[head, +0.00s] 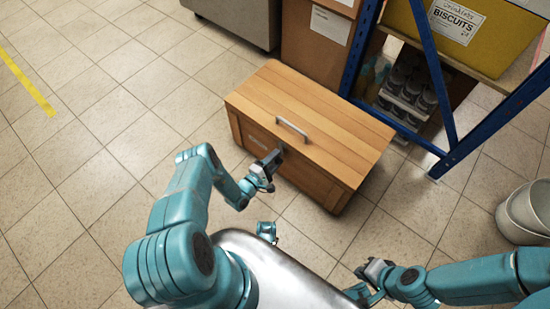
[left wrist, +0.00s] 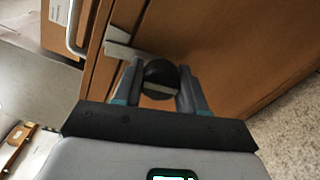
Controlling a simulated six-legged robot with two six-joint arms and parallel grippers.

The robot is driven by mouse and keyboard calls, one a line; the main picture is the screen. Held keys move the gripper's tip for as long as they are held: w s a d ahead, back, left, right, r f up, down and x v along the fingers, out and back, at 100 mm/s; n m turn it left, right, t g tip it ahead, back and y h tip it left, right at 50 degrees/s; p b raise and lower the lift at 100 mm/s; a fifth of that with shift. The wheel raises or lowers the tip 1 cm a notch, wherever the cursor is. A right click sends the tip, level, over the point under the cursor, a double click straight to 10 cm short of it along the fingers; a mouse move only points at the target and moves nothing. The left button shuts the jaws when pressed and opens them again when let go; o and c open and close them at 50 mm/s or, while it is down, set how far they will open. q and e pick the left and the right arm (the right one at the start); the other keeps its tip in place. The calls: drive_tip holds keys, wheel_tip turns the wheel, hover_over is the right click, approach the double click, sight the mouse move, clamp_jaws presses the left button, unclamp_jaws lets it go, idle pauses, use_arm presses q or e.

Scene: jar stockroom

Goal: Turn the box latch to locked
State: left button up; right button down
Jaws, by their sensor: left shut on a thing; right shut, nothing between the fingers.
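A wooden box (head: 310,130) with a closed plank lid stands on the floor, with a metal handle (head: 292,130) on the lid. My left gripper (head: 272,160) is at the box's front, just below the lid edge. In the left wrist view, its fingers are shut on the dark round latch knob (left wrist: 158,74). A pale metal latch piece (left wrist: 120,42) shows beside the knob, at the lid seam. The gripper hides part of the latch in the head view, so its exact angle is unclear. My right gripper (head: 369,272) is shut and empty, well away from the box.
A blue-framed shelf (head: 440,95) with a yellow biscuit bin (head: 450,40) and several jars stands right of the box. Grey-white buckets (head: 525,210) stand at the right edge. A brown carton (head: 318,40) is behind the box. The tiled floor at left is clear.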

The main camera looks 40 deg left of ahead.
use_arm(q)
drive_tip(key=shift+m, duration=0.9)
drive_tip(key=shift+p, duration=0.3)
drive_tip(key=o, duration=1)
drive_tip(key=shift+o, duration=0.2)
drive_tip(key=shift+a, duration=0.1)
